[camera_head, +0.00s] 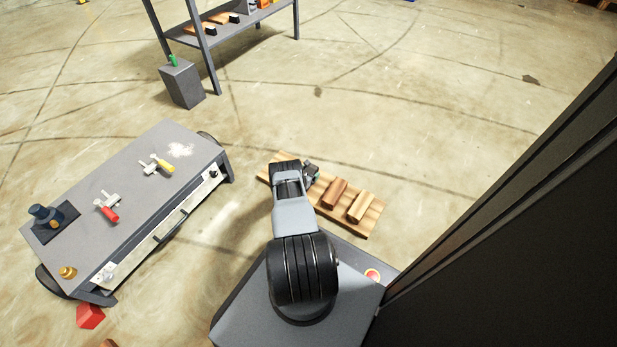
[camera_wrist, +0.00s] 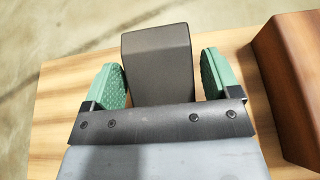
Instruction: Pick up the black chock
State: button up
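The black chock (camera_wrist: 157,62) shows in the wrist view as a dark grey block standing on a light wooden board (camera_wrist: 62,88). My gripper (camera_wrist: 162,75) has its two green fingers on either side of the chock. The fingers look open, with a narrow gap at the right; at the left I cannot tell whether the finger touches. The gripper bar hides the chock's lower part. In the head view my gripper (camera_head: 312,172) is low over the far-left part of the board (camera_head: 374,222), and my arm hides most of the chock.
A reddish-brown chock (camera_head: 333,193) and a lighter wooden chock (camera_head: 359,207) lie to the right on the board. A grey workbench (camera_head: 150,205) with clamps stands at the left. A shelf (camera_head: 235,28) and a grey block (camera_head: 182,86) stand behind.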

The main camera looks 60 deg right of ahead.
jog(key=c, duration=1)
jog(key=shift+r, duration=0.1)
